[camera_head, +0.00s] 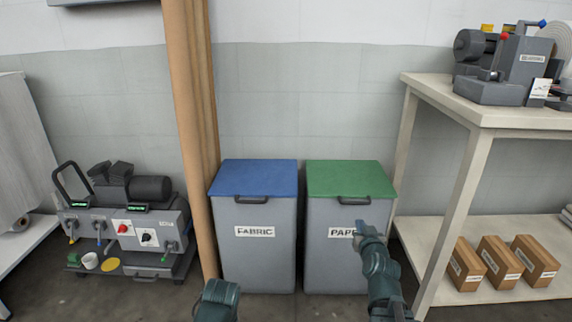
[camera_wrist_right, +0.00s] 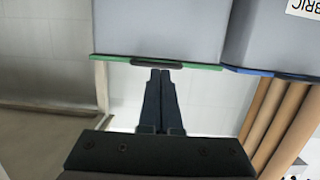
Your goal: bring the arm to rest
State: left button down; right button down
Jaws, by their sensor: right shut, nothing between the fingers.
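My right gripper (camera_head: 360,226) is in front of the grey bin with the green lid (camera_head: 350,178), labelled PAPER, and partly covers its label. In the right wrist view the gripper (camera_wrist_right: 160,72) has its two fingers together and empty, close to the dark handle of the green lid (camera_wrist_right: 205,66) in the picture; I cannot tell if they touch. My left arm shows only as a stub at the bottom of the head view, and its gripper is out of the picture.
A bin with a blue lid (camera_head: 253,178), labelled FABRIC, stands beside the green one. Tall brown rolls (camera_head: 190,120) stand left of it. A grey machine (camera_head: 125,215) is at left. A pale bench (camera_head: 490,113) at right carries a press (camera_head: 500,68), with several cardboard boxes (camera_head: 497,262) below.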

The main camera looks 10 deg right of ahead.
jog(key=s+a+f+n+g+y+p, duration=0.2)
jog(key=a+g+y+p, duration=0.15)
jog(key=a, duration=0.75)
jog(key=s+a+f+n+g+y+p, duration=0.2)
jog(key=s+a+n+g+p, duration=0.15)
jog(key=a, duration=0.75)
jog(key=s+a+r+n+g+h+p, duration=0.15)
jog(key=s+a+g+p, duration=0.25)
jog(key=s, duration=0.4)
jog(key=s+a+r+g+h+p, duration=0.1)
jog(key=s+a+g+h+p, duration=0.1)
jog(key=s+a+g+p, duration=0.45)
notch_tip(320, 180, up, 36)
jog(key=s+d+t+p, duration=0.1)
jog(key=d+t+p, duration=0.1)
jog(key=p, duration=3.2)
jog(key=shift+r+y, duration=0.25)
jog(key=shift+y, duration=0.05)
